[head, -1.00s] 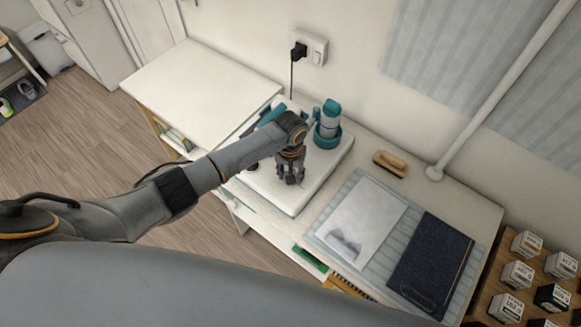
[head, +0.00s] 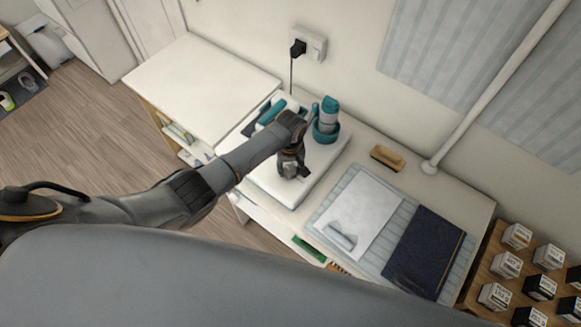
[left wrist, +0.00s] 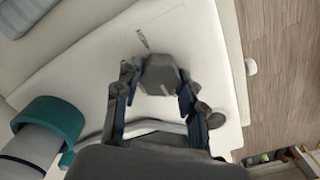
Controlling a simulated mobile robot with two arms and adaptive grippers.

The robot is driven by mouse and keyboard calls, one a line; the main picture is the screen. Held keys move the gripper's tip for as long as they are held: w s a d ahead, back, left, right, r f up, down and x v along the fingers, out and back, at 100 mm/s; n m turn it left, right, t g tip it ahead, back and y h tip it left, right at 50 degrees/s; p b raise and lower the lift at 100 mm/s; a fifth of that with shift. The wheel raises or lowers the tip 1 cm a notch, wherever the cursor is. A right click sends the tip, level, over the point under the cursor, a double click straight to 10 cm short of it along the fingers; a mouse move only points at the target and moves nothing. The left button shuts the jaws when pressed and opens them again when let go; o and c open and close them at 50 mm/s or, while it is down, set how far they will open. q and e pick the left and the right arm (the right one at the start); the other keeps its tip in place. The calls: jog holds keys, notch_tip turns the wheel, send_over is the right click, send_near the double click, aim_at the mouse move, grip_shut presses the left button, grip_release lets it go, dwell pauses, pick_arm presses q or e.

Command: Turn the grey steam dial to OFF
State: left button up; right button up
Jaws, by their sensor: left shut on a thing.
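The grey steam dial (left wrist: 160,76) sits on the flat white top of the steam unit (left wrist: 85,75) in the left wrist view. My left gripper (left wrist: 154,84) is shut on the dial, with one finger on each side of it. A thin grey mark (left wrist: 142,40) is on the white top just beyond the dial; I cannot read it. In the head view my left gripper (head: 291,172) points down onto the white unit (head: 325,160), and its fingers mostly hide the dial. My right gripper is not in view.
A teal and white bottle-like part (head: 327,119) stands behind my gripper, and another teal part (head: 277,112) lies left of it. A wooden brush (head: 387,158), white sheet (head: 362,217) and dark blue folder (head: 424,252) lie to the right. The left tabletop (head: 200,80) is clear.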

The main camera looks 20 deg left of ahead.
aim_at(290, 170)
pick_arm(q)
jog(key=shift+w, duration=0.1)
jog(key=shift+c, duration=0.2)
jog(key=o, duration=1.2)
notch_tip(290, 170, up, 12)
jog(key=shift+r, duration=0.1)
